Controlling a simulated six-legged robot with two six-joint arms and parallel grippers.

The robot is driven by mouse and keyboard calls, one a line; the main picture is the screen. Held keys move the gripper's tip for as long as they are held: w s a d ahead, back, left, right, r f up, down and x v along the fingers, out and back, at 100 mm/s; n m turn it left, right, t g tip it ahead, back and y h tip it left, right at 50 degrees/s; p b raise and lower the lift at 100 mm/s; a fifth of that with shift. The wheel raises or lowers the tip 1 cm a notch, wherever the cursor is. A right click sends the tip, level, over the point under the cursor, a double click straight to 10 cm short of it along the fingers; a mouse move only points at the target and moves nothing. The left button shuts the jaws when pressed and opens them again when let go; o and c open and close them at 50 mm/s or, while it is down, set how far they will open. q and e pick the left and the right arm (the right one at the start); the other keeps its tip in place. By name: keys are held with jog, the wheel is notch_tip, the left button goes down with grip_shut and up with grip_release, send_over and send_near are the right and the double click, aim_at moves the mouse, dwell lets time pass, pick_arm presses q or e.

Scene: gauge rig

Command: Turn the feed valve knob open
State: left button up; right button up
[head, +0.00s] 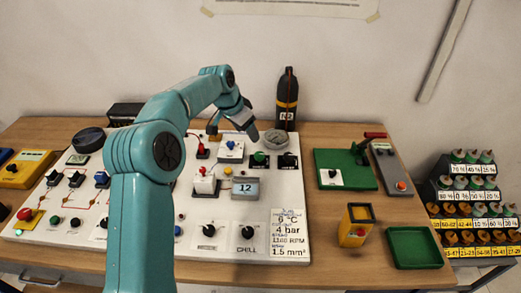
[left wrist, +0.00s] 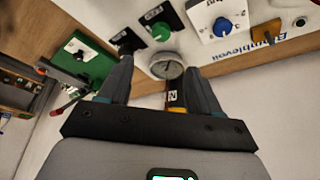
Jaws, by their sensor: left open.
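Several knobs sit on the white panel (head: 150,238), and their small labels are too small to tell which is the feed valve. A blue knob (head: 230,145) on a white box and a green knob (head: 260,157) on a dark plate are at the back. In the left wrist view the blue knob (left wrist: 222,26) and green knob (left wrist: 160,31) lie beyond the fingers, apart from them. My left gripper (head: 234,126) is open and empty above the panel's back edge, near the round gauge (head: 276,137). The gauge also shows between the fingertips in the left wrist view (left wrist: 166,66). My right gripper is not in view.
A black bottle (head: 287,100) with a yellow band stands behind the gauge, close to my left gripper. A green board with a red-handled clamp (head: 345,168), a yellow holder (head: 356,226) and a green tray (head: 414,264) are to the right. My left arm hides part of the panel.

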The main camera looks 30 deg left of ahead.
aim_at(259, 154)
pick_arm(q)
jog(key=p+x, duration=0.2)
jog(key=x, duration=1)
jog(key=shift+s+a+f, duration=0.1)
jog(key=shift+a+f, duration=0.05)
jog(key=shift+f, duration=0.1)
jog(key=shift+w+f, duration=0.3)
jog(key=shift+f, duration=0.15)
jog(key=shift+s, duration=0.1)
jog(key=shift+c, duration=0.5)
jog(key=c, duration=0.9)
